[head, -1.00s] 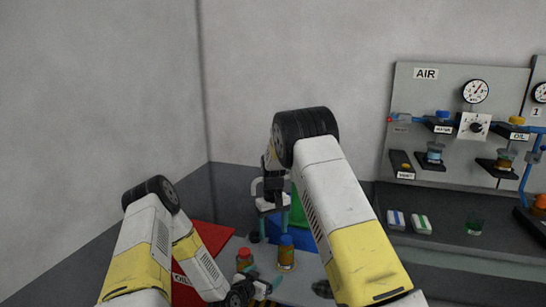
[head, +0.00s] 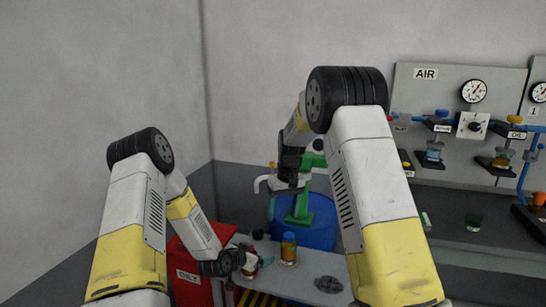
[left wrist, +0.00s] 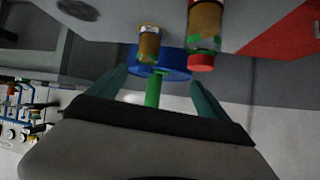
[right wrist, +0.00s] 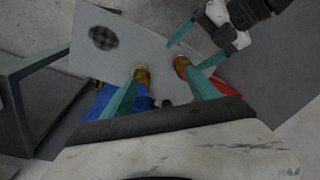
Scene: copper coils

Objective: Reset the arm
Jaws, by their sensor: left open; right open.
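My left gripper (head: 262,264) is open and empty, low over the light table beside a red-capped jar (head: 249,268), which it partly hides. Its teal fingers are apart in the left wrist view (left wrist: 160,88). My right gripper (head: 285,190) is higher, in front of a green fixture (head: 303,208) over a blue drum (head: 318,233). Its fingers are spread and empty in the right wrist view (right wrist: 160,90). An amber jar with a blue cap (head: 289,247) stands on the table. No copper coil can be made out.
A red bin (head: 190,284) stands left of the table (head: 290,288). A dark round piece (head: 328,285) lies on the table. At the right, a grey bench (head: 460,239) stands below a wall panel with gauges (head: 415,90). Walls close off the left and back.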

